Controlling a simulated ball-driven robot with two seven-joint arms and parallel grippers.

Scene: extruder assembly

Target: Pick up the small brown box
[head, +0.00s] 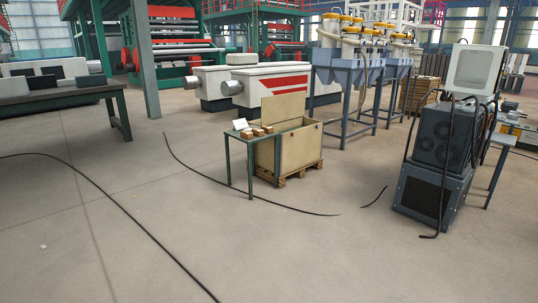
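Small brown boxes (258,132) sit close together on a small green-legged table (229,137) in the middle of the head view, some distance away. They are too small to tell apart clearly. A white item (240,124) stands behind them on the same table. Neither of my grippers is in view.
A large open wooden crate (291,150) on a pallet (297,173) adjoins the small table on its right. A grey machine cart (436,160) with cables stands at right. A long dark table (60,96) is at left. Black cables (120,207) cross the otherwise clear floor in front.

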